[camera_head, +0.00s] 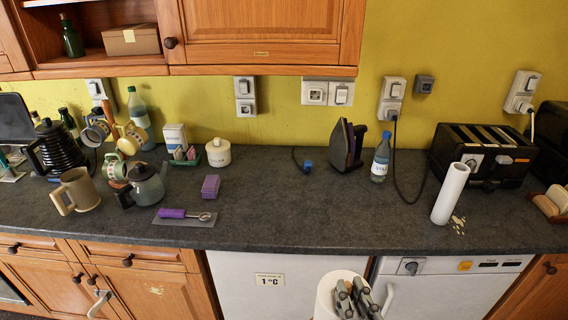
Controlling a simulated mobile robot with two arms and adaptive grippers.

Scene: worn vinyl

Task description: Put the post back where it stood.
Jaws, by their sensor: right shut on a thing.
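A white, round-topped upright piece (327,297), which I take as the post, shows at the bottom edge in front of the white appliance door. My right gripper (355,291) is shut, with its grey fingers over the right side of this piece. The exact contact and the lower end of the piece are out of view. Another plain white cylinder (450,193) stands on the right of the counter, apart from the gripper, with pale crumbs by its foot. My left gripper is not in view.
The dark counter (300,215) is clear in the middle. A toaster (485,155), a labelled bottle (380,158) and an iron (345,146) stand at the back. Mugs, a teapot (146,185) and a purple-handled whisk (185,214) occupy the left.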

